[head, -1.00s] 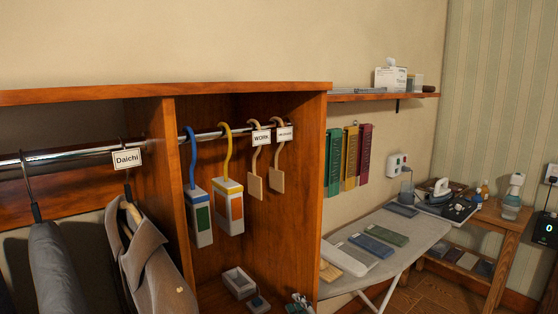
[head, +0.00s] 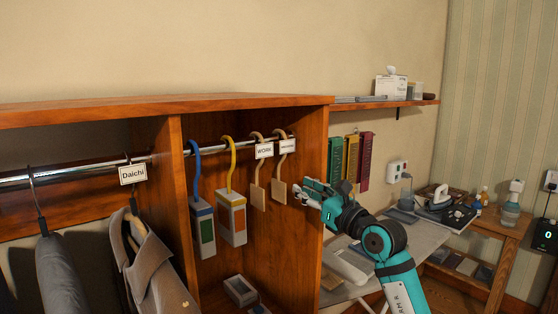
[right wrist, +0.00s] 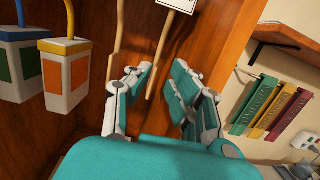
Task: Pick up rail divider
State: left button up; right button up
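Two wooden rail dividers with curved hooks hang side by side on the metal rail (head: 88,169) in the closet bay. The left divider (head: 257,194) has a label reading WORK. The right divider (head: 279,190) has a label too small to read surely. My right gripper (head: 312,192) is open, just right of the right divider in the head view. In the right wrist view its fingers (right wrist: 157,88) are spread, with the right divider's wooden stem (right wrist: 162,48) showing in the gap between them; whether they touch it is unclear. My left gripper is out of view.
Two boxes on a blue hook (head: 194,170) and a yellow hook (head: 229,168) hang left of the dividers. The closet's side panel (head: 312,150) stands close to my right gripper. A Daichi tag (head: 133,174) and clothes hang farther left. An ironing board (head: 425,236) stands right.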

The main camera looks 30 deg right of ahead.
aim_at(280, 174)
jog(key=w, duration=0.1)
jog(key=w+p, duration=0.1)
jog(key=w, duration=0.1)
jog(key=w+r, duration=0.1)
jog(key=shift+w+a+p, duration=0.2)
jog(key=shift+w+p, duration=0.1)
jog(key=shift+w, duration=0.1)
jog(key=w+p, duration=0.2)
jog(key=w, duration=0.1)
jog(key=w+p, duration=0.1)
jog(key=shift+w+a+r, duration=0.25)
jog(key=shift+w+r, duration=0.15)
jog(key=shift+w+f, duration=0.15)
jog(key=shift+w, duration=0.15)
jog(key=shift+s, duration=0.1)
jog(key=shift+c, duration=0.4)
grip_shut()
